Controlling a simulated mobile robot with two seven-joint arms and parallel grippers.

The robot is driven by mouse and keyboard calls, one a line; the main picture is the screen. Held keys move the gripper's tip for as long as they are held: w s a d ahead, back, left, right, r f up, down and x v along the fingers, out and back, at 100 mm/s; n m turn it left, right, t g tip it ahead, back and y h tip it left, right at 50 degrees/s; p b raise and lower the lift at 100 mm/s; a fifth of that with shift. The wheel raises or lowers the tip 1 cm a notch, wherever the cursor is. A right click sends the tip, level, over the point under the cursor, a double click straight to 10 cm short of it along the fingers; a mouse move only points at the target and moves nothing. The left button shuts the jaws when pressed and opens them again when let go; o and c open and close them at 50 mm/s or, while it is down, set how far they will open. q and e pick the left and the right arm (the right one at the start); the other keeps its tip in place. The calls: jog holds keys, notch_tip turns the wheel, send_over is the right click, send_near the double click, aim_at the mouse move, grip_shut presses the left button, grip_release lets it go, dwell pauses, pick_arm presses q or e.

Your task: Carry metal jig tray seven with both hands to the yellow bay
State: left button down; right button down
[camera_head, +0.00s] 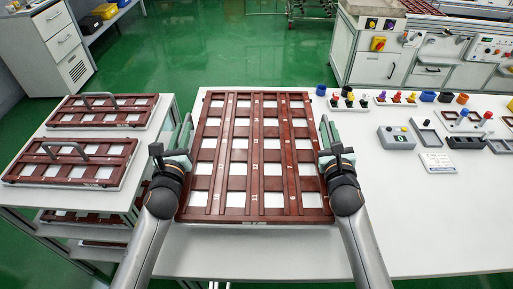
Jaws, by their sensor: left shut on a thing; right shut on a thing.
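A large reddish-brown grid tray (245,157) with white squares in its openings is in the middle of the head view, at the white table. I take it as the jig tray; I cannot read a seven on it. My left gripper (182,147) is shut on its left side, and my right gripper (328,150) is shut on its right side. Pale green upright pieces show beside both sides near my fingers. The tray looks level; I cannot tell whether it touches the table. I cannot make out a yellow bay.
Two similar smaller trays (117,162) (150,101) with grey handles lie on a rack at left. Small coloured parts and grey blocks (397,137) stand on the table's right. The table front right (440,225) is clear. Green floor and cabinets (45,45) lie beyond.

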pick_arm(q)
jog(key=shift+r, duration=0.25)
pick_arm(e)
jog(key=shift+a+r, duration=0.1)
jog(key=shift+r, duration=0.05)
pick_arm(q)
jog(key=shift+f, duration=0.15)
pick_arm(e)
jog(key=shift+f, duration=0.2)
